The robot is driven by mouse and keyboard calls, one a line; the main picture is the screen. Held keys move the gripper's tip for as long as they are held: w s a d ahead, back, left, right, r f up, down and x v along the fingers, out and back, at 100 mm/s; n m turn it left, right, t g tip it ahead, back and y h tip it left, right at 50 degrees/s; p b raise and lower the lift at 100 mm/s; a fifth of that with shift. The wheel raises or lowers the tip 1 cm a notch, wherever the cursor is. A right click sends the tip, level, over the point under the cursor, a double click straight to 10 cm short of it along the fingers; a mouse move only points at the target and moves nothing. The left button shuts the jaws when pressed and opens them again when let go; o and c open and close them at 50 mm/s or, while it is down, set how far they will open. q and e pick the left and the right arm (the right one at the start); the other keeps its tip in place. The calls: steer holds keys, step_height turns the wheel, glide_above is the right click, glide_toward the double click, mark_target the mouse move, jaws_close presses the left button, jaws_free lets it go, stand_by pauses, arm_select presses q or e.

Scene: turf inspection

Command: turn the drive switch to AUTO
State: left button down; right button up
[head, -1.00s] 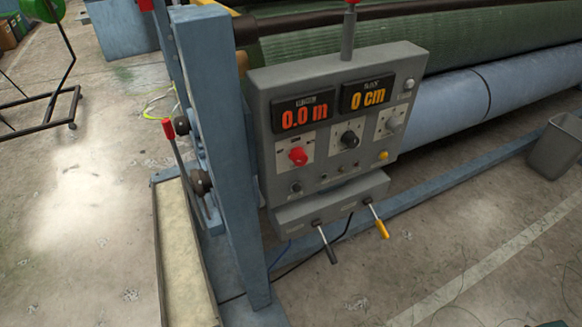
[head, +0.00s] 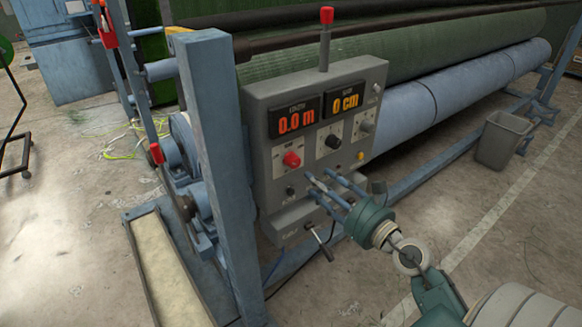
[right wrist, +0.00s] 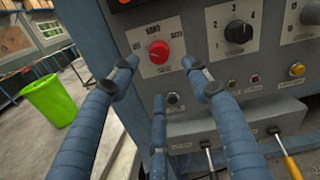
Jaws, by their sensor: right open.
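The drive switch is a red knob (head: 291,159) on a light plate at the left of the grey control box (head: 262,105). In the right wrist view the red knob (right wrist: 159,51) has small labels above it, too blurred to read surely; I cannot tell where it points. My right gripper (head: 326,185) is open and empty, its blue fingers just below and right of the knob in the head view. In the right wrist view my right gripper (right wrist: 159,77) has fingertips on both sides of the knob and one below, apparently short of it. My left gripper is out of view.
A black knob (head: 333,141) and a grey knob (head: 366,126) sit right of the red one. Levers (head: 321,244) stick out below the box. A blue post (head: 213,150) stands close on the left. A grey bin (head: 502,140) stands at the right.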

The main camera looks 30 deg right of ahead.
mark_target(296, 164)
steer(key=w, duration=0.3)
steer(key=w+p, duration=0.1)
steer(key=w, duration=0.1)
steer(key=w+p, duration=0.1)
steer(key=w, duration=0.2)
steer(key=shift+w+a+r, duration=0.1)
steer(key=shift+w+a, duration=0.2)
steer(key=shift+a, duration=0.1)
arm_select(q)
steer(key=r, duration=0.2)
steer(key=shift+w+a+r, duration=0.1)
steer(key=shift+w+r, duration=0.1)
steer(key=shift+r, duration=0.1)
arm_select(e)
steer(key=shift+w, duration=0.35)
steer(key=shift+c, duration=0.5)
steer(key=c, duration=0.9)
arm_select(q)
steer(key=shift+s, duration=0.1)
arm_select(e)
steer(key=shift+c, duration=0.7)
